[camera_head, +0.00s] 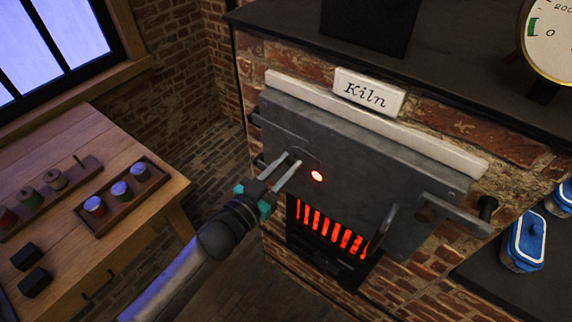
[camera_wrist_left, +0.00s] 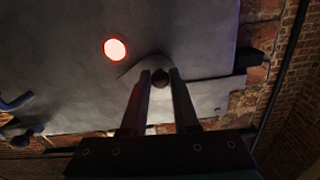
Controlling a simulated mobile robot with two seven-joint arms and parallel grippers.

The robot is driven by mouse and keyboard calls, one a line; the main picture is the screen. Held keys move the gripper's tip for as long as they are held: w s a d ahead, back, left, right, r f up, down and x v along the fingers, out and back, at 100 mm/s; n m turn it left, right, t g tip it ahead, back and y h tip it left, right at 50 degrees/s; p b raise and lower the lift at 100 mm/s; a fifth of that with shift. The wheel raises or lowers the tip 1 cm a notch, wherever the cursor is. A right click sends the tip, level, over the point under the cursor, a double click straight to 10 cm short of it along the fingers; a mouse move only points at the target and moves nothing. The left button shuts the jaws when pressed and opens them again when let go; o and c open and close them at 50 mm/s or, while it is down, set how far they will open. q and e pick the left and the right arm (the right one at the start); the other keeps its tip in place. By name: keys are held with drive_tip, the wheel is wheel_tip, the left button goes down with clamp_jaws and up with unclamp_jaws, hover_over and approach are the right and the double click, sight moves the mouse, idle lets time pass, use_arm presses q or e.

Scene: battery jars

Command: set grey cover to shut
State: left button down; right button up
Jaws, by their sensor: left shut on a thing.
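The kiln's grey metal door (camera_head: 350,160) has a round peephole (camera_head: 317,176) that glows red; it also shows in the left wrist view (camera_wrist_left: 115,49). A grey cover (camera_head: 308,155) with a curved edge lies flat on the door, beside the peephole and left of it in the head view. The peephole is uncovered. In the left wrist view a small dark knob (camera_wrist_left: 160,77) sits on this rounded plate, between my fingertips. My left gripper (camera_head: 288,168) is shut on the knob; its fingers hide part of the cover. My right gripper is not in view.
A "Kiln" sign (camera_head: 369,93) sits above the door. A door handle (camera_head: 381,230) sticks out at the lower right, near a glowing grate (camera_head: 330,228). A wooden table (camera_head: 150,215) with jars in trays stands left. A blue-lidded container (camera_head: 525,240) is at right.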

use_arm(q)
drive_tip(key=shift+f, duration=0.15)
idle(0.5)
drive_tip(key=f+n, duration=0.1)
drive_tip(key=n, duration=0.1)
drive_tip(key=d+f+n+p, duration=0.1)
drive_tip(key=n, duration=0.2)
drive_tip(key=s+f+n, duration=0.1)
drive_tip(key=n, duration=0.2)
drive_tip(key=shift+s+d, duration=0.1)
drive_tip(key=shift+d, duration=0.25)
drive_tip(key=n, duration=0.2)
drive_tip(key=s+d+f+n, duration=0.1)
drive_tip(key=n, duration=0.1)
drive_tip(key=shift+s+d+f+n+b, duration=0.15)
drive_tip(key=shift+s+d+n, duration=0.2)
drive_tip(key=shift+n, duration=0.65)
drive_tip(key=shift+s+d+r+n+b, duration=0.15)
drive_tip(key=shift+d+n, duration=0.3)
drive_tip(key=shift+n, duration=0.55)
drive_tip(key=shift+f, duration=0.1)
drive_tip(key=c, duration=0.7)
unclamp_jaws()
drive_tip(key=shift+o, duration=0.2)
drive_tip(key=shift+s, duration=0.1)
